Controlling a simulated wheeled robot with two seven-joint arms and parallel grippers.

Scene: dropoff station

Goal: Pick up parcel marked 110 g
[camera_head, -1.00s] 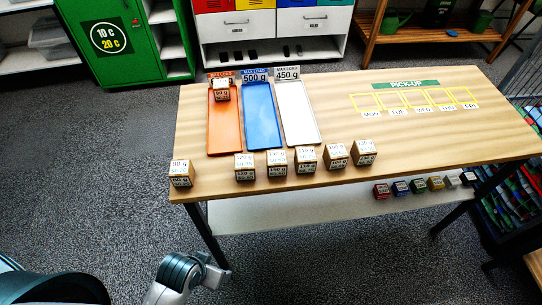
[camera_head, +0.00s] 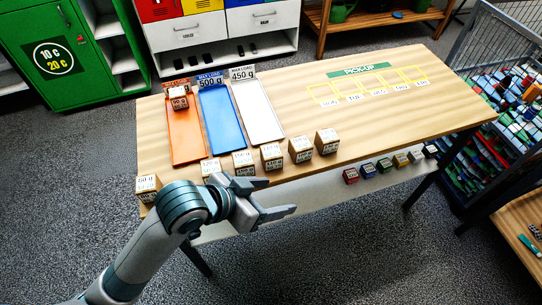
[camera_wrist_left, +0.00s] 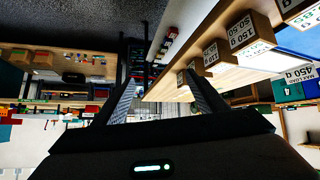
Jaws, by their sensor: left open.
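Several cube parcels with white weight labels stand in a row along the table's front edge, among them a middle parcel (camera_head: 271,157) and a right-end parcel (camera_head: 326,141). My left gripper (camera_head: 280,197) is open and empty, in front of the table edge and below the row, apart from the parcels. In the left wrist view its spread fingers (camera_wrist_left: 162,80) show, with a parcel that seems to read 150 g (camera_wrist_left: 242,35) beyond them, upside down. My right gripper is out of view.
Orange (camera_head: 186,138), blue (camera_head: 222,125) and white (camera_head: 259,115) trays lie behind the row; a parcel (camera_head: 178,98) sits on the orange one. Small coloured blocks (camera_head: 368,170) sit on a shelf under the table. The pick-up squares (camera_head: 375,90) look empty.

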